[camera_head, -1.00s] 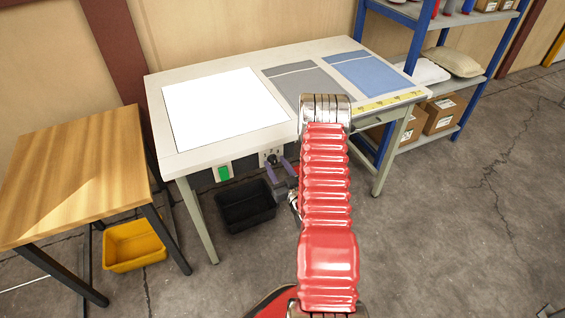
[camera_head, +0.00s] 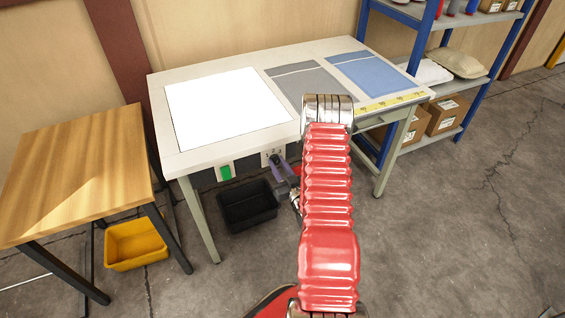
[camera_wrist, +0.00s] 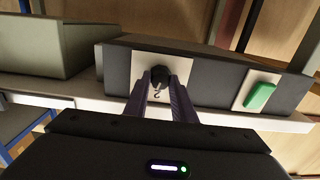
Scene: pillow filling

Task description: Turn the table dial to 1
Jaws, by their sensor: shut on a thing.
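The table dial is a small black knob (camera_wrist: 157,73) on a pale square plate (camera_wrist: 177,68), set in the dark panel under the white table's front edge. Its plate (camera_head: 266,158) also shows in the head view. A mark like a 2 shows beside the knob in the wrist view; the dial's exact setting cannot be told. My gripper (camera_wrist: 159,78) has its two purple fingers on either side of the knob, shut on it. In the head view my gripper (camera_head: 278,163) is at the plate, partly hidden by my red arm.
A green switch (camera_head: 226,172) sits left of the dial, and on the right in the wrist view (camera_wrist: 260,96). A black bin (camera_head: 247,207) stands below. The white table (camera_head: 215,154) holds a white sheet and grey and blue cloths. A wooden table (camera_head: 75,170) stands left.

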